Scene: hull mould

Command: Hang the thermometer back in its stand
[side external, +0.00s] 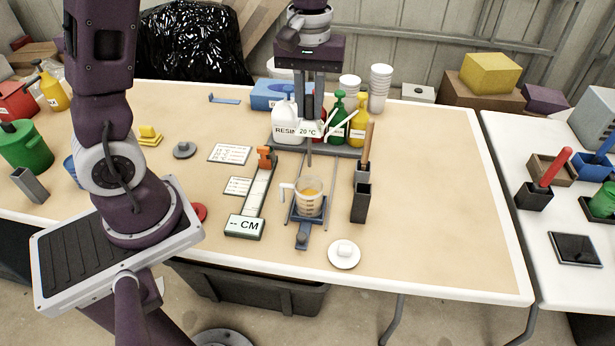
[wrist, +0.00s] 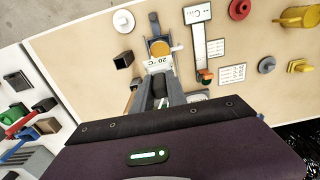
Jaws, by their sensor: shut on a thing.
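The thermometer (side external: 308,132) has a white display reading 20 °C and a thin dark probe pointing down. My gripper (side external: 309,114) is shut on its upper part and holds it roughly upright, with the tip above the table behind the measuring cup. The wrist view shows the display (wrist: 157,64) in front of my gripper (wrist: 160,92). The clear cup (side external: 309,199) holds amber liquid on a blue-grey base. I cannot tell for sure which piece is the thermometer's stand. A dark open-topped holder (side external: 361,203) stands right of the cup and also shows in the wrist view (wrist: 123,60).
A wooden-handled tool (side external: 367,145) stands upright just behind the dark holder. Resin and pump bottles (side external: 338,117) stand close behind my gripper. A CM measuring device (side external: 244,227) lies left of the cup, and a white round lid (side external: 344,254) lies in front. The table's right side is clear.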

